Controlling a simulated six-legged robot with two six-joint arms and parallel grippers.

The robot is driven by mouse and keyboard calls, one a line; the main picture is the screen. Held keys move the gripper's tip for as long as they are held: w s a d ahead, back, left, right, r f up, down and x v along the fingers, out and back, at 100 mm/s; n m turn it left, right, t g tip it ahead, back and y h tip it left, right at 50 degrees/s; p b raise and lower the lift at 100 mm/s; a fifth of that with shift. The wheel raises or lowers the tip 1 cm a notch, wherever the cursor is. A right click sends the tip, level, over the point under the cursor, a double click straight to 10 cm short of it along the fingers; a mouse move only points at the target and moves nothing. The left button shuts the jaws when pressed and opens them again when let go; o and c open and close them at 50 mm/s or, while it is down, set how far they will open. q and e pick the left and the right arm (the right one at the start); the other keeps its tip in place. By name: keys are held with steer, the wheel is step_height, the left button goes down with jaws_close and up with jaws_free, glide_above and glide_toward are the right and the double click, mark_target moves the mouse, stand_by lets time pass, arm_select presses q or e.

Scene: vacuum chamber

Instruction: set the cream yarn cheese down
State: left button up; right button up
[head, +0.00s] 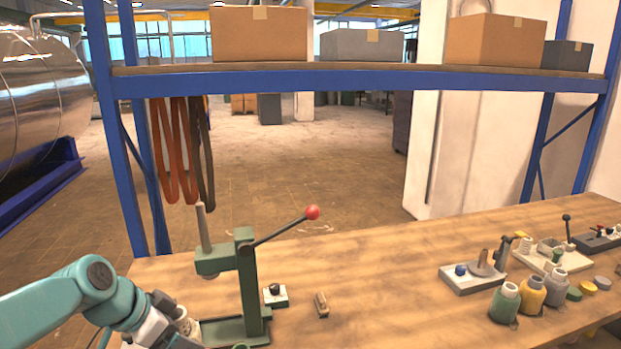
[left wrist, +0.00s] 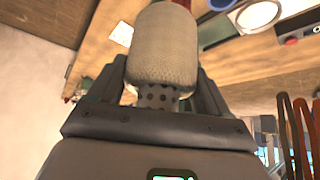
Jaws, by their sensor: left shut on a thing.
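The cream yarn cheese (left wrist: 163,48) is a pale, ribbed, rounded cylinder on a perforated grey tube (left wrist: 157,96). My left gripper (left wrist: 160,84) is shut on it, with a dark finger on each side near the tube end. In the head view my teal left arm comes in at the lower left, and its wrist is low beside the green lever press. The cheese is hard to make out there. I cannot tell whether it touches anything below. My right gripper is not in view.
The green press (head: 247,282) with a red-knobbed lever stands close to my left wrist. A small pale block (head: 275,295) and a brown piece (head: 321,304) lie right of it. Jars (head: 531,295) and fixtures (head: 473,275) fill the right side. The wooden tabletop's middle (head: 390,290) is clear.

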arm_select(q)
steer(key=s+f+n, duration=0.1)
steer(key=f, duration=0.1)
steer(key=s+f+n+y, duration=0.1)
steer(key=f, duration=0.1)
steer(key=s+f+n+t, duration=0.1)
steer(key=f, duration=0.1)
steer(key=shift+d+f+y, duration=0.2)
steer(key=shift+f+y, duration=0.1)
steer(key=shift+f, duration=0.05)
steer(key=d+f+n, duration=0.1)
steer(key=s+f+n+y, duration=0.1)
steer(key=shift+d+f+t, duration=0.3)
steer(key=shift+d+f, duration=0.05)
steer(key=shift+f, duration=0.05)
steer(key=shift+s+d+f+n+y, duration=0.9)
steer(key=shift+s+f+n, duration=0.7)
steer(key=shift+f, duration=1.05)
steer(key=shift+n, duration=0.3)
steer(key=shift+w+d+r, duration=0.1)
steer(key=shift+w+r, duration=0.1)
steer(key=shift+r, duration=1.05)
steer(key=shift+w+d+r, duration=0.1)
steer(key=shift+w+r, duration=0.05)
steer(key=shift+r, duration=1.05)
